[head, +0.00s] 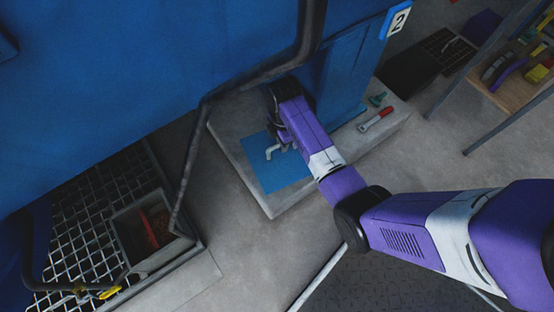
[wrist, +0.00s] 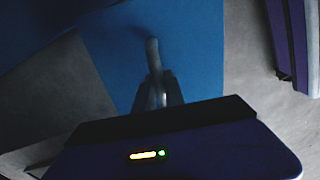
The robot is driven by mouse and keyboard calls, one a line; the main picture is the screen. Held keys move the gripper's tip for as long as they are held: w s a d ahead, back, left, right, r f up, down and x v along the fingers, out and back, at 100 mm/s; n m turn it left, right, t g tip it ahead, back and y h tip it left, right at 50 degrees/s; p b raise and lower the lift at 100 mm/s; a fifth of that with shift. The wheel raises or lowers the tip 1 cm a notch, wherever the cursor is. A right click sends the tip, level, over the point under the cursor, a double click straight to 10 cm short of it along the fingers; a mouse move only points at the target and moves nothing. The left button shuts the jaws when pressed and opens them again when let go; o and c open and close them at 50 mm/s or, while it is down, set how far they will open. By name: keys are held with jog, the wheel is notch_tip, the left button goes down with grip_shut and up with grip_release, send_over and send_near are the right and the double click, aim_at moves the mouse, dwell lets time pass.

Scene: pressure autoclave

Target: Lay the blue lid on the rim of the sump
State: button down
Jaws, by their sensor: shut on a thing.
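The blue lid (head: 270,178) is a flat square plate with a pale bent handle (head: 274,151). It is over or on the pale concrete block (head: 235,160); I cannot tell whether it touches. My gripper (head: 288,147) is at the handle. In the wrist view, my gripper (wrist: 160,92) is shut on the handle (wrist: 153,55), with the blue lid (wrist: 195,50) just beyond. The sump (head: 122,226) is an open grey box at the lower left of the head view, beside a floor grating. A red item and brownish matter show inside it.
A large blue vessel (head: 130,70) overhangs the upper left. A dark pipe (head: 190,150) drops between the block and the sump. A red-handled tool (head: 376,120) and a green item (head: 378,99) lie on the block. A shelf (head: 520,75) stands at right.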

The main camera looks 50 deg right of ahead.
aim_at(281, 157)
jog(key=shift+w+d+r+n, duration=0.1)
jog(key=shift+w+n, duration=0.15)
jog(key=shift+n, duration=0.65)
jog(key=shift+f+b, duration=2.3)
jog(key=shift+f, duration=2.5)
jog(key=shift+f, duration=0.15)
jog(key=c, duration=1.4)
grip_release()
jog(key=shift+s+f, duration=0.1)
jog(key=shift+f+b, duration=0.2)
jog(key=shift+b, duration=0.45)
